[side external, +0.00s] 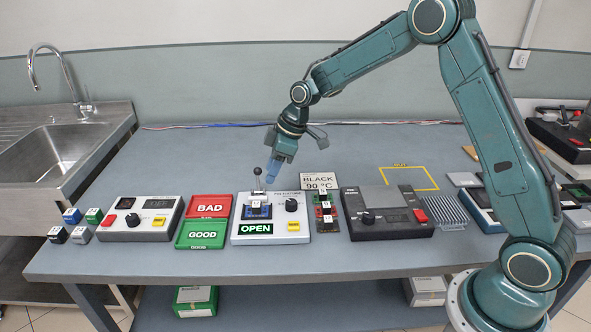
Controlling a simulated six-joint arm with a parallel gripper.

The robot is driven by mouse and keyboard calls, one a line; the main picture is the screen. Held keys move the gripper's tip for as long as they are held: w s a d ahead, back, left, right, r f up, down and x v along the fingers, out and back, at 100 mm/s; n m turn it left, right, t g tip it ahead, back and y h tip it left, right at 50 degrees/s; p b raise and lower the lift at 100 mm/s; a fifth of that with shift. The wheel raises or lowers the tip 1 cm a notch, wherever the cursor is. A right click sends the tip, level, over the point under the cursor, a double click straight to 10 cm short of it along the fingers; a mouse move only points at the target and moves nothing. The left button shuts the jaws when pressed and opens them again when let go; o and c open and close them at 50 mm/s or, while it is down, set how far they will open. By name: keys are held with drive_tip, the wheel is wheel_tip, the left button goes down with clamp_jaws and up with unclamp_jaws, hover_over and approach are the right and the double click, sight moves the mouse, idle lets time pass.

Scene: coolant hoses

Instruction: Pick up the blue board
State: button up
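The blue board (257,212) is small, with a white label on top. It sits in the socket area of a light grey test unit (242,236), below a lever with a dark knob (258,172). The unit shows a green OPEN sign (255,229). My gripper (273,171) is above and slightly right of the board, beside the lever, pointing down and apart from the board. Its lower end looks blue; the gap between the fingertips is too small to make out.
Red BAD (209,205) and green GOOD (202,234) trays lie left of the unit. A rack of labelled boards (326,212) and a dark device (388,212) stand right. A BLACK 90 °C sign (320,181) is behind. Small coloured cubes (72,216) sit far left.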

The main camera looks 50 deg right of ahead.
hover_over(257, 204)
drive_tip(key=s+d, duration=0.2)
drive_tip(key=shift+w+a+f, duration=0.1)
drive_tip(key=shift+f, duration=1.35)
drive_tip(key=shift+w+a+f, duration=0.1)
drive_tip(key=shift+f, duration=1.3)
drive_tip(key=shift+x, duration=2.55)
drive_tip(key=shift+s, duration=0.1)
drive_tip(key=c, duration=0.8)
